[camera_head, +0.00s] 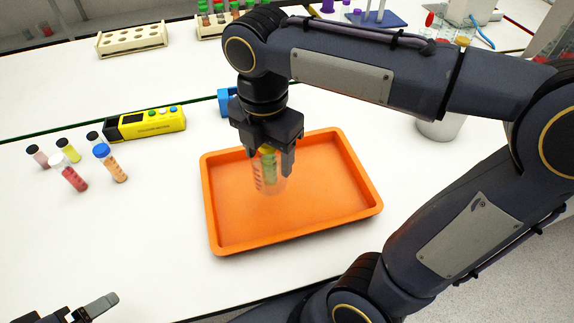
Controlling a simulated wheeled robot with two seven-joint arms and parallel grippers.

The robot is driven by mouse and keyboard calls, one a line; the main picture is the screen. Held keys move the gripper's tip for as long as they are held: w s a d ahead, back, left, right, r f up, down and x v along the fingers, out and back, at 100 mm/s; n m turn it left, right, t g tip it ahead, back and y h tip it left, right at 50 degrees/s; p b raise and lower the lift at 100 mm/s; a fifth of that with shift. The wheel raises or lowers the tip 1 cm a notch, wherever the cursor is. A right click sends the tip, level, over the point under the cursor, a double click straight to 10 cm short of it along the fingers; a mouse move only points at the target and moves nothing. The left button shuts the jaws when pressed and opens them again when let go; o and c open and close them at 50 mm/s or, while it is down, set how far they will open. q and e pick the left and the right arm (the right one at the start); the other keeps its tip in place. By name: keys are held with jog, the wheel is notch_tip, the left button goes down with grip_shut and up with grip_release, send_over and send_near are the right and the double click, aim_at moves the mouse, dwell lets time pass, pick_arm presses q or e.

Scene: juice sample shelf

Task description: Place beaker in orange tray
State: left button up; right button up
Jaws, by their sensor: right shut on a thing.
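A clear beaker (270,178) with graduation marks and something yellow-green showing through it is in my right gripper (270,160). The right gripper points down and is shut on the beaker's upper part. The beaker is over the middle of the orange tray (230,242); I cannot tell whether its base touches the tray floor. The tray lies flat on the white table and is otherwise empty. Only the tip of my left gripper (90,311) shows at the bottom left corner, with one finger visible, away from the tray.
A blue object (225,101) is behind the tray. A beige rack (132,39) stands at the back left. The table left of the tray's front is clear.

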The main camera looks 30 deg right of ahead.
jog(key=d+f, duration=0.1)
jog(key=f, duration=0.1)
jog(key=w+d+f, duration=0.1)
jog(key=d+f, duration=0.1)
jog(key=f, duration=0.1)
jog(key=w+d+f, duration=0.1)
jog(key=f, duration=0.2)
jog(key=shift+w+d+f, duration=0.15)
jog(key=shift+d, duration=0.25)
jog(key=shift+f, duration=0.45)
jog(key=shift+b, duration=0.3)
jog(key=shift+f, duration=0.2)
jog(key=o, duration=1.1)
jog(key=shift+o, duration=0.2)
